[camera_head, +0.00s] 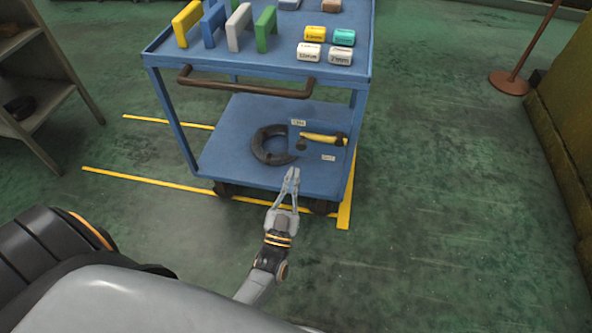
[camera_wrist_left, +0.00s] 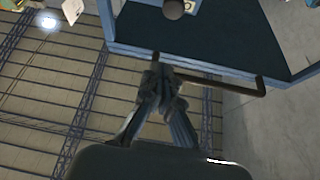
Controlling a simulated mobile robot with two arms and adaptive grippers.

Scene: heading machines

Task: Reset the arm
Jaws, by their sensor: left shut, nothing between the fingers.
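My left gripper (camera_head: 291,177) is shut and empty. In the head view it is in front of the blue cart (camera_head: 233,170), and its tips overlap the front edge of the lower shelf. I cannot tell whether they touch. In the left wrist view the fingers of my left gripper (camera_wrist_left: 158,72) are together, with the cart's handle (camera_wrist_left: 215,85) just beyond them. My right gripper is in neither view.
The cart's top holds several coloured blocks and labelled pieces. Its brown handle (camera_head: 245,82) juts toward me. A shelf unit (camera_head: 58,75) stands left.

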